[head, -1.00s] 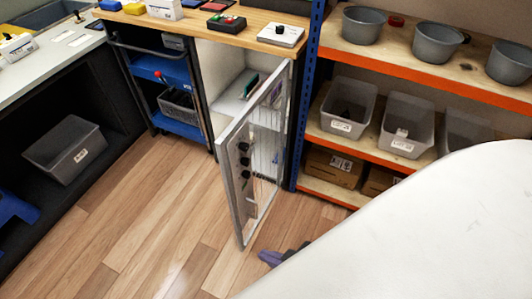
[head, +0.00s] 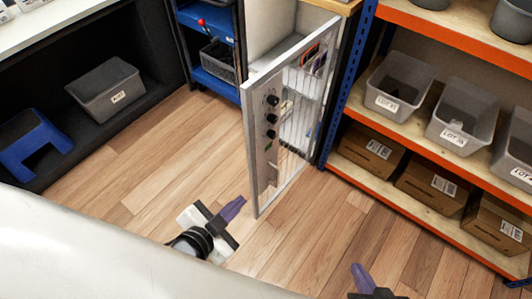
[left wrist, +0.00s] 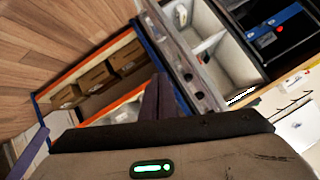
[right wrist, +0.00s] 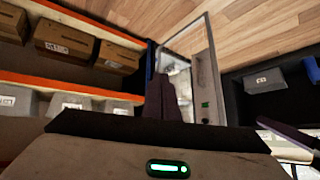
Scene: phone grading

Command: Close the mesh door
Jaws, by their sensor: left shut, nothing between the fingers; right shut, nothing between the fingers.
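The mesh door (head: 290,115) stands wide open in the head view, swung out from its cabinet (head: 275,30) toward me, its panel with black knobs facing left. It also shows in the left wrist view (left wrist: 185,55) and the right wrist view (right wrist: 206,75). My left gripper (head: 235,207) is shut and empty, low and just left of the door's near bottom corner; I cannot tell whether it touches. My right gripper (head: 362,280) is shut and empty at the bottom edge, right of the door and apart from it. Its arm is mostly out of view.
Orange-edged shelving (head: 440,165) with grey bins and cardboard boxes (head: 430,185) stands right of the door. A blue-shelved cart (head: 215,60) is left of the cabinet. A dark bench holds a grey bin (head: 105,90) and blue stool (head: 40,135). Wood floor (head: 160,160) is free.

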